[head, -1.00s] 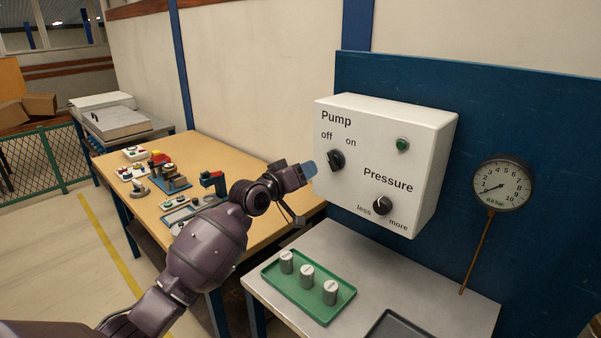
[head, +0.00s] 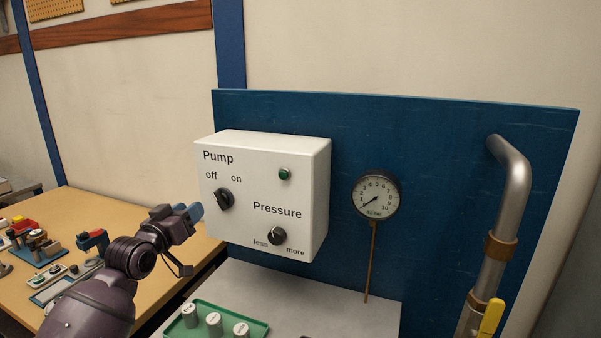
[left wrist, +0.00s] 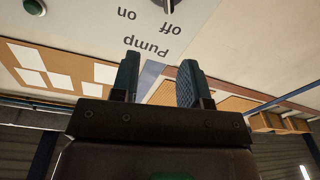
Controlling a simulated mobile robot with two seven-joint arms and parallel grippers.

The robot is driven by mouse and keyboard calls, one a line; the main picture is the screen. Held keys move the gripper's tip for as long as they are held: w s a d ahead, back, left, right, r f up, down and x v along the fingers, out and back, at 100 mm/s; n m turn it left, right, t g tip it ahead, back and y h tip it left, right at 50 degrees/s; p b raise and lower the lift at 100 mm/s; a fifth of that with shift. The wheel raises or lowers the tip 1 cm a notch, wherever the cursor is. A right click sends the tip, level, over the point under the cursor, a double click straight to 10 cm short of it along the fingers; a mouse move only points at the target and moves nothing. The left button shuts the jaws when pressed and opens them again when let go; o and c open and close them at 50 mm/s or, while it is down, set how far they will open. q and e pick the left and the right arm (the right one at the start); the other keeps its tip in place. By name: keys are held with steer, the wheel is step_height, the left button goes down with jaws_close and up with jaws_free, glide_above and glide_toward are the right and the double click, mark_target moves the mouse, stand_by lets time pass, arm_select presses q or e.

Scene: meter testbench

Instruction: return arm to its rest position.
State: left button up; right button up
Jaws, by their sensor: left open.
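My left gripper (head: 194,212) is open and empty, just left of the white control box (head: 314,190) in the head view. Its two dark fingers stand apart with nothing between them in the left wrist view (left wrist: 160,82). The black pump knob (head: 224,199) is close to the right of the fingertips, with a gap in the picture. It also shows at the top of the left wrist view (left wrist: 171,4). The pressure knob (head: 277,236) is lower right on the box, and a green lamp (head: 285,174) is above it. My right gripper is out of view.
A round gauge (head: 376,195) is on the blue panel (head: 440,140), its needle at the low end. A pipe (head: 515,180) with a yellow handle (head: 491,317) is at the right. Below are a grey table (head: 335,295) and a green tray (head: 262,326) with grey cylinders.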

arm_select(q)
steer(key=s+f+g+y, duration=0.5)
steer(key=s+f+g, duration=0.1)
steer(key=s+f, duration=2.9)
steer(key=s, duration=0.2)
steer(key=shift+s+a+f+y, duration=0.3)
steer(key=shift+s+f, duration=0.05)
steer(key=shift+s, duration=0.05)
